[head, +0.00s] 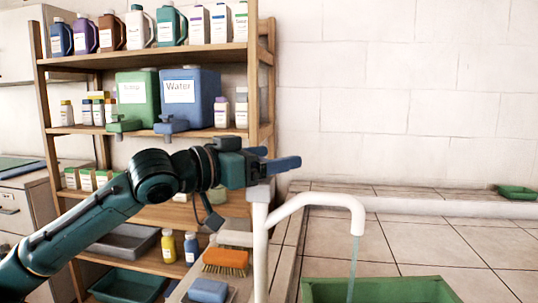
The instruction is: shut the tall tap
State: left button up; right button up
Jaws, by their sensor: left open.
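The tall tap (260,240) is a white upright pipe with a curved spout reaching right. A thin stream of water (354,262) runs from the spout down into a green basin (385,290). My left gripper (276,158) is right at the top of the tap, with its blue fingers pointing right. It is open. The gripper hides most of the tap's head, so I cannot tell the handle's position or whether the fingers touch it. My right gripper is out of view.
A wooden shelf (150,57) with bottles and a blue water container (190,97) stands behind my left arm. An orange brush (226,261) and a blue sponge (208,290) lie left of the tap. The tiled surface (450,243) on the right is mostly clear.

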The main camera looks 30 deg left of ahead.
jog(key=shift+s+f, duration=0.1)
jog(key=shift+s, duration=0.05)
pick_arm(q)
jog(key=shift+c, duration=0.4)
jog(key=c, duration=0.9)
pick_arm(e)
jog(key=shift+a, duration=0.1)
pick_arm(q)
jog(key=shift+r+p, duration=0.1)
jog(key=shift+p, duration=0.2)
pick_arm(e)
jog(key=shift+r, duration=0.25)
